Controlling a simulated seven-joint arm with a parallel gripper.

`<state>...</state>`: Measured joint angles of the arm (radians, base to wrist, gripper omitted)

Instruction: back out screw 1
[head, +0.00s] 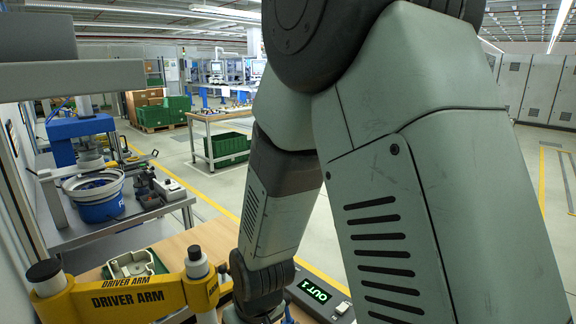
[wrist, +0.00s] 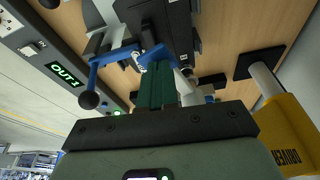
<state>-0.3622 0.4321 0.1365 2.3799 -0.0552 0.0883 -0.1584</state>
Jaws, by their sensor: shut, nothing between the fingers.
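My gripper (wrist: 158,82) shows in the wrist view with its two green fingers pressed together and nothing between them. Its tips are close to a blue bracket (wrist: 112,56) with a black ball knob, beside a dark block; I cannot tell whether they touch. The yellow driver arm (head: 128,297) is at the lower left of the head view and at the right of the wrist view (wrist: 285,128). I cannot make out screw 1 in either view.
My arm covers much of the head view. Bare wood (wrist: 238,25) shows at the wrist view's upper right.

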